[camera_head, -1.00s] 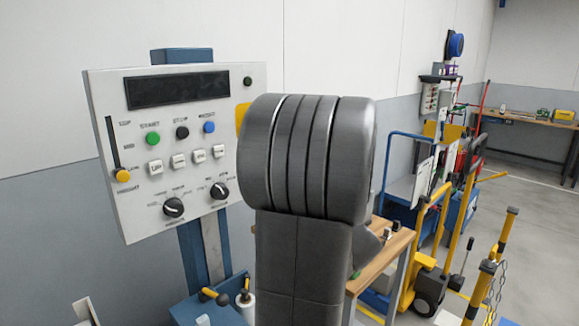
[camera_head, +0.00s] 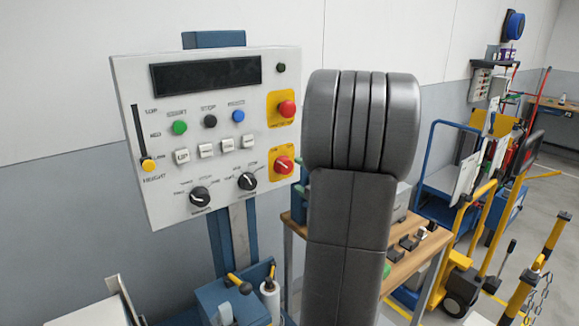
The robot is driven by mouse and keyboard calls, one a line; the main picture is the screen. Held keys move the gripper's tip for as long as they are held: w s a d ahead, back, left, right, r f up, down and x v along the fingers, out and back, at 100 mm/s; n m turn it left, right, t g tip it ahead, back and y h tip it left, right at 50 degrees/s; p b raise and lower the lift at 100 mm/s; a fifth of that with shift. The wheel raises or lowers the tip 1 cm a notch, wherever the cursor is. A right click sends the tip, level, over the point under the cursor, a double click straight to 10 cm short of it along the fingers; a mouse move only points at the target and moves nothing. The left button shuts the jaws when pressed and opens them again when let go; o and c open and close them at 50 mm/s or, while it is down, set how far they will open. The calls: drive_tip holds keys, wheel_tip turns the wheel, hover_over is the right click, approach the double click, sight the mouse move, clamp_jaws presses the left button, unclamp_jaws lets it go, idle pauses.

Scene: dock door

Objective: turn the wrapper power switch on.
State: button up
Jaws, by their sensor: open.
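The wrapper control panel (camera_head: 220,68) is a white plate on a blue post, tilted slightly in the picture's left half. Near its right edge is a red rotary knob on a yellow plate (camera_head: 273,178), which looks like the power switch (camera_head: 283,165); its label and exact setting are too small to read. Above it sits a red mushroom button (camera_head: 286,109) on another yellow plate. My dark grey arm stands upright just right of the panel, close to the camera. My gripper does not show; the arm may hide it.
The panel also has a dark display (camera_head: 206,74), green, black and blue buttons, white keys, two black dials and a yellow-tipped slider (camera_head: 148,165). A wooden bench (camera_head: 420,262) stands behind my arm. Yellow posts and carts stand to the right.

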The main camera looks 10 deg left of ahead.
sight(287, 168)
drive_tip(key=p+x, duration=0.1)
drive_tip(key=x, duration=0.5)
drive_tip(key=shift+w, duration=0.1)
drive_tip(key=c, duration=1)
